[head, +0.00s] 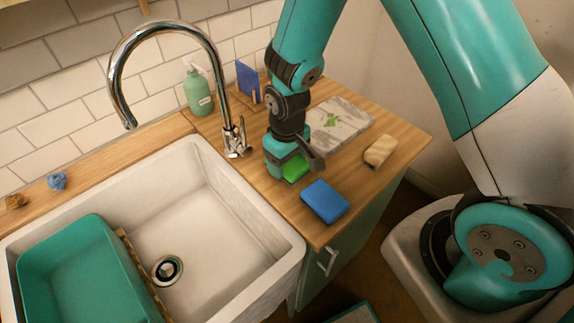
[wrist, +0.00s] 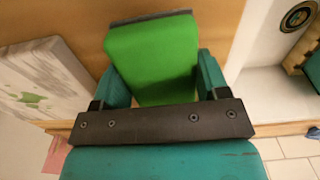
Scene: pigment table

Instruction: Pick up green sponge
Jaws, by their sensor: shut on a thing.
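The green sponge (wrist: 152,60) is between the two fingers of my gripper (wrist: 160,85) in the wrist view, with a finger against each side. A dark strip shows along its far edge. Part of the sponge is hidden there behind the gripper. I cannot tell whether the sponge touches the counter.
A blue sponge (head: 325,201) lies just in front of my gripper, and a tan sponge (head: 380,151) lies to the right. The faucet (head: 234,135), soap bottle (head: 198,92) and sink (head: 215,215) with a teal tub (head: 80,270) are left.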

